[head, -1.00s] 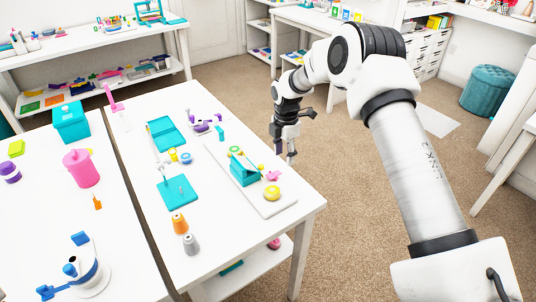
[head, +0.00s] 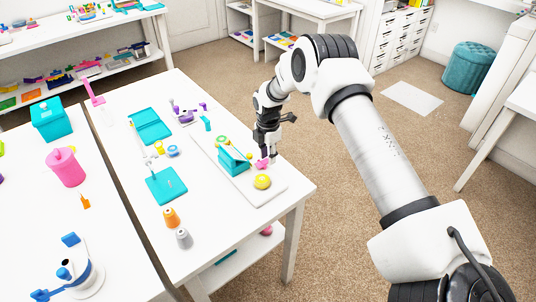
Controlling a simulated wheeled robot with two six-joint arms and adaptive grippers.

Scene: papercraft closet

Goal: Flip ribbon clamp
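A teal device (head: 235,163) with small yellow-green parts sits on a white board (head: 272,193) on the table. A small pink piece (head: 262,164) is at its right side; it could be the ribbon clamp, but I cannot tell for sure. A round yellow piece (head: 262,182) sits on the board in front of it. My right gripper (head: 268,157) points down at the board's right edge, right beside the pink piece and partly overlapping it in the picture. Whether its fingers touch the piece, and their gap, is too small to tell. My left gripper is not in view.
Orange (head: 171,218) and grey (head: 184,239) spools stand near the table's front. Teal trays (head: 166,186) lie left of the board. A pink jar (head: 66,168) and a teal box (head: 50,120) stand on the left table.

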